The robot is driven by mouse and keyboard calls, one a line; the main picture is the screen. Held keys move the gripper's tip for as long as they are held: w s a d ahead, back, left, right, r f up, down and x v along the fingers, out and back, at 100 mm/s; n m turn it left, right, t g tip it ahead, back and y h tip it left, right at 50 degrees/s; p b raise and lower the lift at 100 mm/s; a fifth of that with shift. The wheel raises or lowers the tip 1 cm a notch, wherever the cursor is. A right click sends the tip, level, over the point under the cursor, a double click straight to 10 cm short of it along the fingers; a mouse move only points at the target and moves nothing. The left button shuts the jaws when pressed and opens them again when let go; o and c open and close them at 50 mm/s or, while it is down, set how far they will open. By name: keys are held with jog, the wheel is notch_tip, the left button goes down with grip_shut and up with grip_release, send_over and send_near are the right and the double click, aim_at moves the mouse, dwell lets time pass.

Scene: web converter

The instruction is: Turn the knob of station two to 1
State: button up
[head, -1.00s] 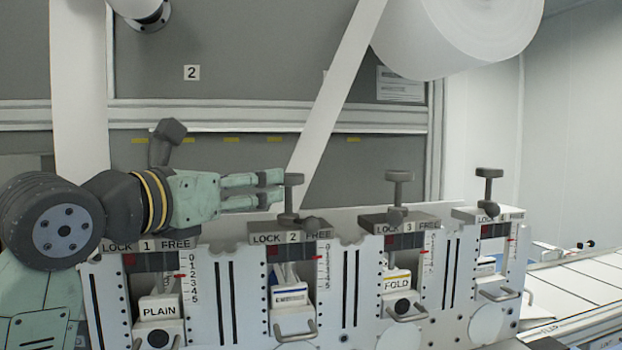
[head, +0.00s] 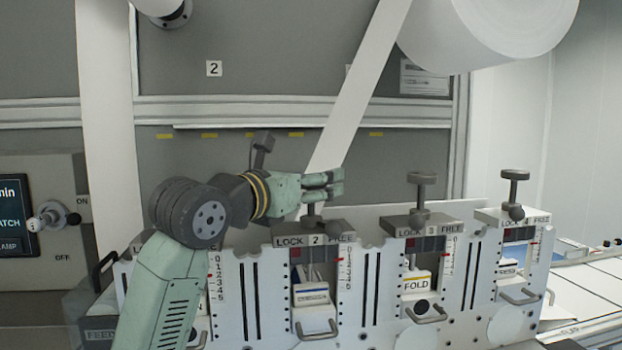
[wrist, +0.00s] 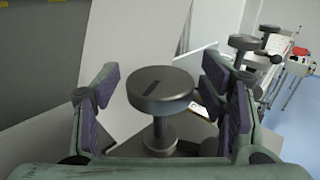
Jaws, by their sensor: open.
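Station two is the block labelled LOCK 2 FREE (head: 313,240) on the white machine row. Its dark T-shaped knob shows in the wrist view (wrist: 160,86), a flat round head with a dark line across its top, on a short stem. My gripper (head: 337,183) reaches from the left at the knob's height. In the head view the fingers hide the knob's head. A red pointer (head: 343,257) is near the top of station two's scale; its exact number is unreadable.
Station three's knob (head: 421,179) and station four's knob (head: 515,175) stand to the right. A white paper strip (head: 345,110) slants down behind my gripper. A panel with an ON/OFF switch (head: 50,218) is at the left.

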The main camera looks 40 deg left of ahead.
jog(key=shift+c, duration=0.5)
jog(key=c, duration=1.1)
jog(key=shift+o, duration=0.2)
jog(key=shift+d+f+n+y+b, duration=0.1)
jog(key=shift+f+n+y+b, duration=0.15)
jog(key=shift+y+b, duration=0.3)
jog(key=shift+n+y+b, duration=0.35)
jog(key=shift+y+b, duration=0.1)
jog(key=shift+r+y, duration=0.25)
jog(key=shift+y, duration=0.05)
jog(key=o, duration=1.2)
jog(key=shift+c, duration=0.2)
jog(key=shift+s, duration=0.15)
